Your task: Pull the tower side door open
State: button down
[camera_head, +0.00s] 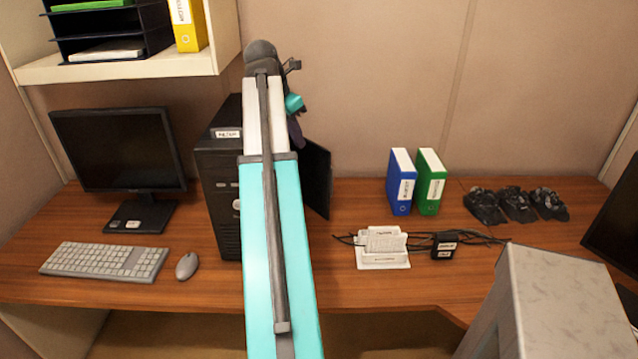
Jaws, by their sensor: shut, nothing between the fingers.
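The black computer tower (219,185) stands upright on the wooden desk, left of the middle, with a white label on its front. My teal and white arm crosses in front of its right part. A dark panel (317,180), which looks like the tower's side door, stands out at an angle on the tower's right side. Its left part and hinge are hidden behind my arm. My gripper (297,132) is at the far end of the arm, just above and left of the panel's top edge. It is shut and empty, mostly hidden; I cannot tell whether it touches the panel.
A monitor (118,150), keyboard (105,262) and mouse (187,265) are on the left. Blue (401,182) and green (430,182) binders, a white device (383,248) with cables and several dark objects (516,205) are on the right. Desk between panel and binders is clear.

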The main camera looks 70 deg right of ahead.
jog(key=shift+s+d+f, duration=0.1)
jog(key=p, duration=0.3)
send_near(325, 192)
notch_tip(325, 192, down, 2)
jog(key=shift+x, duration=1.3)
jog(key=shift+d, duration=0.35)
